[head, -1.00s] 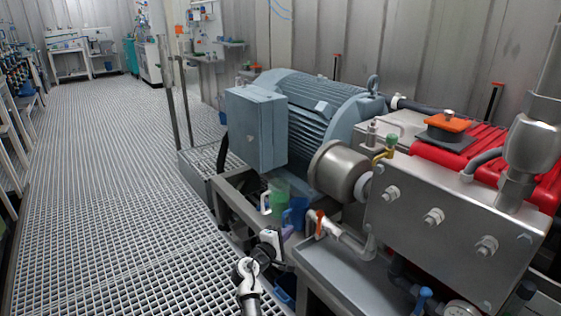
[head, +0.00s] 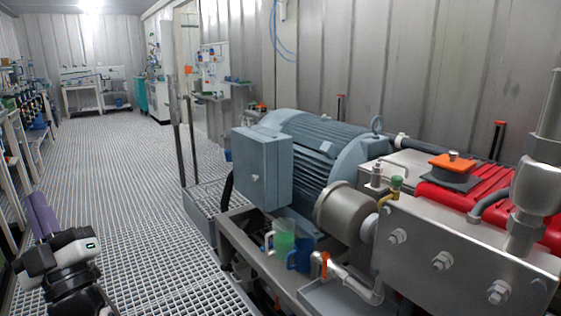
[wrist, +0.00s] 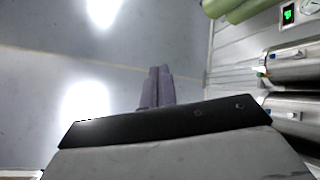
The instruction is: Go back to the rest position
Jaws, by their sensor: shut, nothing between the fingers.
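My gripper (head: 40,214) is at the lower left of the head view, raised above the grated floor. Its two purple-grey fingers point up and lie together, with nothing between them. The fingers also show in the wrist view (wrist: 156,87), closed side by side against a pale grey surface with bright light spots. The gripper is well to the left of the motor and pump and touches nothing that I can see.
A blue-grey motor (head: 325,150) and a steel pump block (head: 440,250) stand at right. A green jug (head: 284,240) and a blue jug (head: 300,254) sit beside them. Shelves (head: 15,150) line the left wall. The grated floor (head: 115,165) between is open.

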